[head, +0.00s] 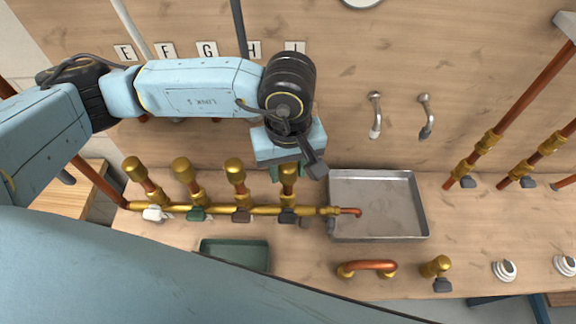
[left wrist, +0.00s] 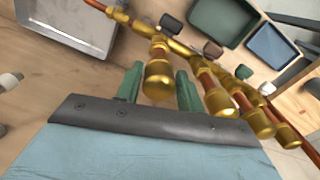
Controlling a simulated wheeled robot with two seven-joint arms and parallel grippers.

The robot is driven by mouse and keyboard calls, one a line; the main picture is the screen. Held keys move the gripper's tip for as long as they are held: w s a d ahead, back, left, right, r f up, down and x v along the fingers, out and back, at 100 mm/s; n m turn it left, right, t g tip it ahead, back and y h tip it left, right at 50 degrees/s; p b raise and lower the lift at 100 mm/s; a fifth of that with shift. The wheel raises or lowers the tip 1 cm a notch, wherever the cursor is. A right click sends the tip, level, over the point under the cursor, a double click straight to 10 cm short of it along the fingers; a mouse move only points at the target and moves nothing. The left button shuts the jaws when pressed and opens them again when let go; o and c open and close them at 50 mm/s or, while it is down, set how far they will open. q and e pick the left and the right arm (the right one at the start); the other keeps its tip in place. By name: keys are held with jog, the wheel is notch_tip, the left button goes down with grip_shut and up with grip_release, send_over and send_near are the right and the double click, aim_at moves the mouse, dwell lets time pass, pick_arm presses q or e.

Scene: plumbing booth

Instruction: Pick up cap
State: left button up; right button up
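Several brass caps top the short copper stubs of a brass manifold (head: 262,210) on the bench. In the head view they include a left cap (head: 131,163), a second (head: 181,165) and a third (head: 234,166). My left gripper (head: 287,172) is over the rightmost stub and partly hides its cap. In the left wrist view, that brass cap (left wrist: 158,82) sits between the two green fingers of my left gripper (left wrist: 159,88). The fingers are apart, with a gap on each side of the cap. My right gripper is not in view.
A grey metal tray (head: 378,206) stands right of the manifold. A green bin (head: 234,254) is in front of it. Neighbouring capped stubs (left wrist: 217,100) stand close beside my left gripper. A copper elbow piece (head: 367,268) and a brass valve (head: 437,268) lie at the front right.

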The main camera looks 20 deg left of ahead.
aim_at(289, 165)
pick_arm(q)
jog(key=c, duration=0.5)
jog(key=shift+r, duration=0.1)
notch_tip(289, 165, up, 9)
jog(key=shift+r+b, duration=0.15)
jog(key=shift+b, duration=0.55)
jog(key=shift+r+p, duration=0.7)
jog(key=shift+r, duration=1.85)
